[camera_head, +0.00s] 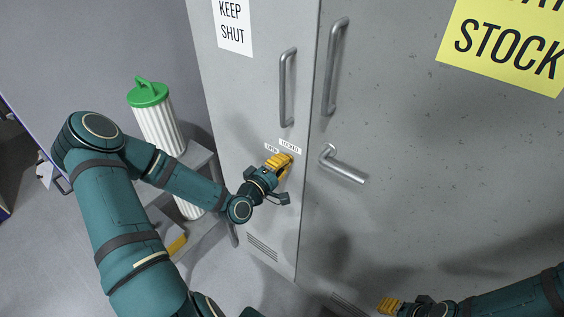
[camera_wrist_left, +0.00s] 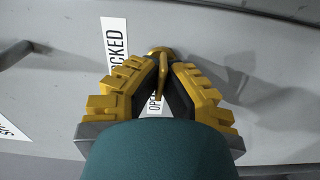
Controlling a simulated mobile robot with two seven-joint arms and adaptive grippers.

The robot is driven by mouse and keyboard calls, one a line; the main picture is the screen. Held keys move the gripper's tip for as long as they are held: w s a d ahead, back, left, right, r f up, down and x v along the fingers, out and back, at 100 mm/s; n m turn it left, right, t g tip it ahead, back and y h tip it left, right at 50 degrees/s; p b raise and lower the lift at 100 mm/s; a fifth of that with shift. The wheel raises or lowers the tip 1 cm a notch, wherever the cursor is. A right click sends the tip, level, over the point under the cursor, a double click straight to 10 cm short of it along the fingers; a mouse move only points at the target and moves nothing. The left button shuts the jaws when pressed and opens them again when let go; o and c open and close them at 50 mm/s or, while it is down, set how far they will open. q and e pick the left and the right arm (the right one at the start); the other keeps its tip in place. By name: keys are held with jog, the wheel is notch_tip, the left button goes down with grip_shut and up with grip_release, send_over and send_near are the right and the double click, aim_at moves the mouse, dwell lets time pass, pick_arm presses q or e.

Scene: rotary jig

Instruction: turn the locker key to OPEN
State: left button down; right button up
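The locker key (camera_wrist_left: 162,72) is a small gold key in a round gold lock on the grey locker door (camera_head: 240,130). My left gripper (camera_head: 283,162) is at the lock. In the left wrist view its yellow fingers converge on the key, and the tips appear to pinch it from both sides. The key's handle lies in line with the OPEN label (camera_wrist_left: 155,105), partly covering it. The LOCKED label (camera_head: 290,146) sits just above the gripper in the head view. The fingers hide the key there. My right gripper (camera_head: 388,305) is low at the bottom edge, away from the lock.
A white ribbed bin with a green lid (camera_head: 148,93) stands by a grey stand left of the locker, behind my left arm.

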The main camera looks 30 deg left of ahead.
pick_arm(q)
jog(key=shift+r+n, duration=0.1)
jog(key=shift+n, duration=0.3)
jog(key=c, duration=1.1)
grip_release()
jog(key=shift+c, duration=0.2)
jog(key=s, duration=0.7)
jog(key=shift+s+a, duration=0.25)
jog(key=shift+a, duration=0.05)
